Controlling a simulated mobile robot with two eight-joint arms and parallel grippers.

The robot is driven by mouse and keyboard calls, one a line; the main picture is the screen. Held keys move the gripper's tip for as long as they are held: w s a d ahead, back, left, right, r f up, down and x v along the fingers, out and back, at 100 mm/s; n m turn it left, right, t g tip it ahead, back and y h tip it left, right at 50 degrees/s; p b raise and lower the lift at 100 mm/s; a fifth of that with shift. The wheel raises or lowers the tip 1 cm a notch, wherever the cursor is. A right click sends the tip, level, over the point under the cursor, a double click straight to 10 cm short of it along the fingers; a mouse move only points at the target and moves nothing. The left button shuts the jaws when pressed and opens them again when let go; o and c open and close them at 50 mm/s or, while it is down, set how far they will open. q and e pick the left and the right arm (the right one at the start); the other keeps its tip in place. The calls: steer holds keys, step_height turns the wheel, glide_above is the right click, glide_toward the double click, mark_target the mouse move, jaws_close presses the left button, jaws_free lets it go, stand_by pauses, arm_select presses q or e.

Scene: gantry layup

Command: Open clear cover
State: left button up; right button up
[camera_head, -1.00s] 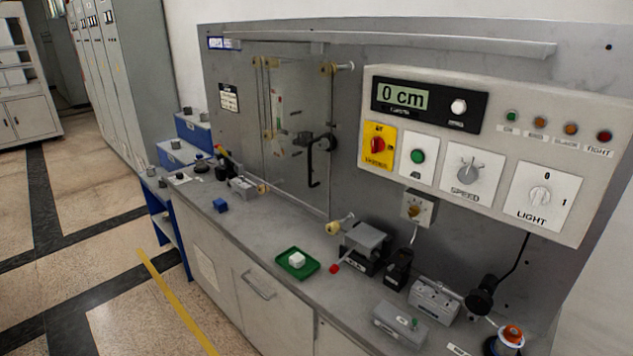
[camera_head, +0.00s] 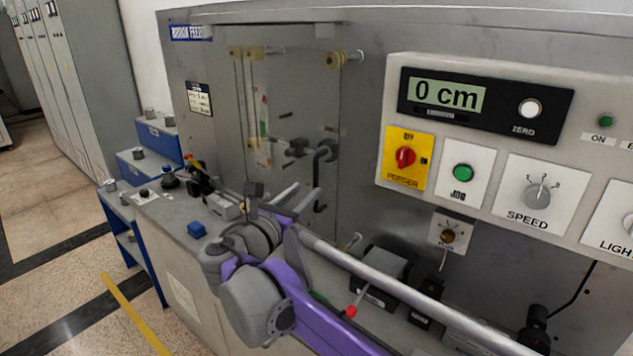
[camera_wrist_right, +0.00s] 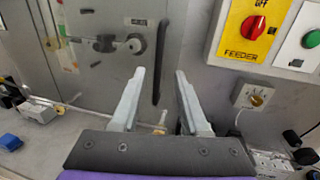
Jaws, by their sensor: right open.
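The clear cover (camera_head: 290,105) is a transparent upright panel on the grey machine wall, held by yellowish knobs at its top corners. It appears closed against the wall. A black bent handle (camera_head: 325,170) shows near its right edge, and in the right wrist view the black handle (camera_wrist_right: 163,62) stands just beyond and between my fingertips. My right gripper (camera_head: 300,192) is in front of the cover's lower part, open and empty, apart from the handle. In the right wrist view, the gripper (camera_wrist_right: 160,76) points at the cover's lower right. My left gripper is not in view.
A control panel (camera_head: 480,140) with a "0 cm" display juts out at the right. A blue block (camera_head: 197,230) and small grey devices sit on the bench. A feeder switch (camera_wrist_right: 252,24) is right of my gripper.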

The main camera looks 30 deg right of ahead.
mark_target(315, 182)
steer(key=x, duration=0.6)
steer(key=shift+w+d, duration=0.15)
steer(key=shift+w, duration=0.15)
steer(key=shift+c, duration=0.2)
jaws_close()
stand_by(0.9)
